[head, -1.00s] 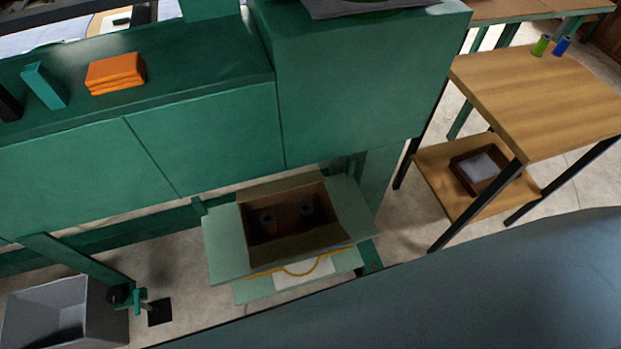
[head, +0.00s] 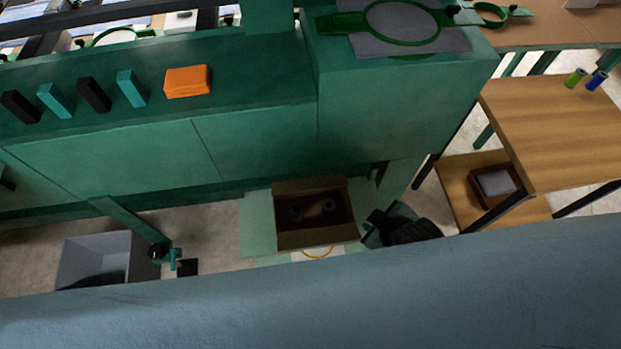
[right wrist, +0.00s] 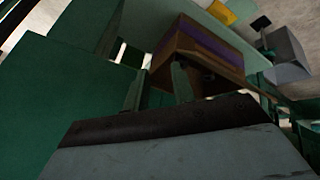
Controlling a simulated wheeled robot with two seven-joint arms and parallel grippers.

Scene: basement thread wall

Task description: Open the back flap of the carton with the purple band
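The carton (head: 317,240) sits low on a pale green board, its top showing a dark opening with a few small round items inside. A brown strip (head: 309,184) runs along its back edge; I cannot tell whether this is the back flap or the wall. In the right wrist view the carton (right wrist: 175,42) shows its purple band (right wrist: 205,42). My right gripper (head: 378,224) is just right of the carton in the head view. In the right wrist view its two green fingers (right wrist: 160,72) are apart with nothing clearly between them, close to the carton. My left gripper is out of view.
A green cabinet (head: 260,145) rises behind the carton. A grey bin (head: 95,262) stands left, near a green bracket (head: 172,262). A wooden side table (head: 555,125) stands right. The pale board (head: 258,222) has bare room left of the carton.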

